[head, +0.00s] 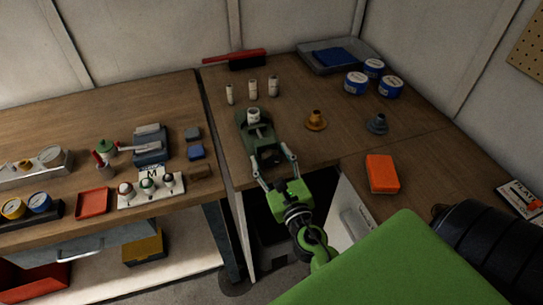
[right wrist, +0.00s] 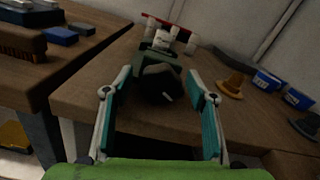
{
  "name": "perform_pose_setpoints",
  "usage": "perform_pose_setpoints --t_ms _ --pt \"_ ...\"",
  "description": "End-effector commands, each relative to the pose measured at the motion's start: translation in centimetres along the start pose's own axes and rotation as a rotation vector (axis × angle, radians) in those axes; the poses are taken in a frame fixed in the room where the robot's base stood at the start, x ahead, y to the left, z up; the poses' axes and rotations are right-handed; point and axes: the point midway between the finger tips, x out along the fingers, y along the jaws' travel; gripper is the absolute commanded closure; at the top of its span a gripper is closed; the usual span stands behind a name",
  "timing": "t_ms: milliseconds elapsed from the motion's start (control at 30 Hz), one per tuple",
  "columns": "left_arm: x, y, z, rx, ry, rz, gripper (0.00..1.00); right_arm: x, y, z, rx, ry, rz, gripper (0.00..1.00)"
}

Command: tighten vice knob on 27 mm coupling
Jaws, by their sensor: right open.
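The green vice (head: 256,137) is mounted at the front edge of the right-hand bench and also shows in the right wrist view (right wrist: 166,58). A white coupling (head: 253,116) stands in its jaws; I cannot read its size there. The dark vice knob (right wrist: 160,83) faces my right wrist camera at the vice's near end. My right gripper (head: 272,168) is open, with one finger on each side of the knob in the right wrist view (right wrist: 157,88). I cannot tell whether either finger touches it. My left gripper is not in view.
Several white couplings (head: 252,87) stand behind the vice. A brass cone-shaped part (head: 316,121) and a grey one (head: 377,124) stand to its right. An orange block (head: 382,173) lies near the front edge. A brush (head: 200,172) lies left, across the bench gap.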

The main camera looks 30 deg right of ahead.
Motion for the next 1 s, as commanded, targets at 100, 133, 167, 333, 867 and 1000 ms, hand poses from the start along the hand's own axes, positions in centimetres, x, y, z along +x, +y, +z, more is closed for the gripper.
perform_pose_setpoints --t_ms 100,133,167,333,867,1000 --pt "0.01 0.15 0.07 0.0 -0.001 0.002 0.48 0.03 0.0 -0.04 0.0 0.0 0.0 0.48" --pt "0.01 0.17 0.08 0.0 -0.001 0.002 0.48 0.02 0.0 -0.04 0.0 0.0 0.0 0.48" --pt "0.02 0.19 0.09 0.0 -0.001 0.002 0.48 0.02 0.0 -0.04 0.0 0.0 0.0 0.48" --pt "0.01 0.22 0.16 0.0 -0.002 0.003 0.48 0.0 0.0 -0.04 0.0 0.0 0.0 0.81" --pt "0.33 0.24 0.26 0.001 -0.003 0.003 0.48 -0.02 0.02 -0.1 0.108 0.0 0.0 0.86" --pt "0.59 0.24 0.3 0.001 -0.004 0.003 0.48 -0.02 0.02 -0.1 0.207 0.0 0.0 0.86"
